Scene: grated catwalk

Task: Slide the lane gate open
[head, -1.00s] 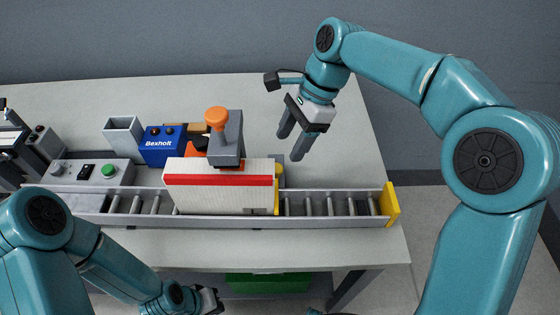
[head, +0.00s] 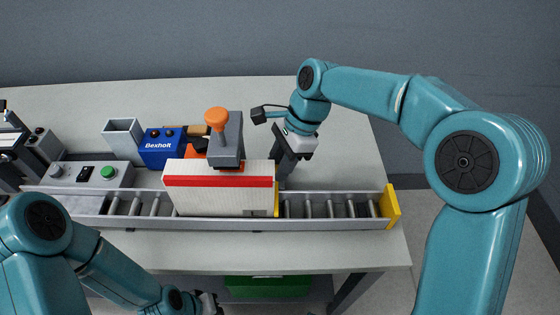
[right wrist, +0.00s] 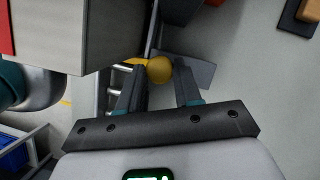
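The lane gate shows as a yellow strip (head: 277,200) across the roller lane, at the right end of a white box with a red stripe (head: 218,198). Its round yellow knob (right wrist: 159,69) appears between the fingertips of my right gripper (right wrist: 160,73) in the right wrist view. That gripper (head: 282,174) is open, with a gap to the knob on the right-hand side. In the head view the fingers hide the knob, and the box hides part of them. My left gripper (head: 207,302) is low at the bottom edge, partly cut off; its fingers are unclear.
The roller lane (head: 330,206) runs along the table (head: 340,248) to a yellow end stop (head: 391,206). Rollers right of the gate are bare. An orange-knobbed stamp (head: 217,122) stands behind the box, near a blue Bexholt box (head: 160,148). A green crate (head: 268,287) sits below.

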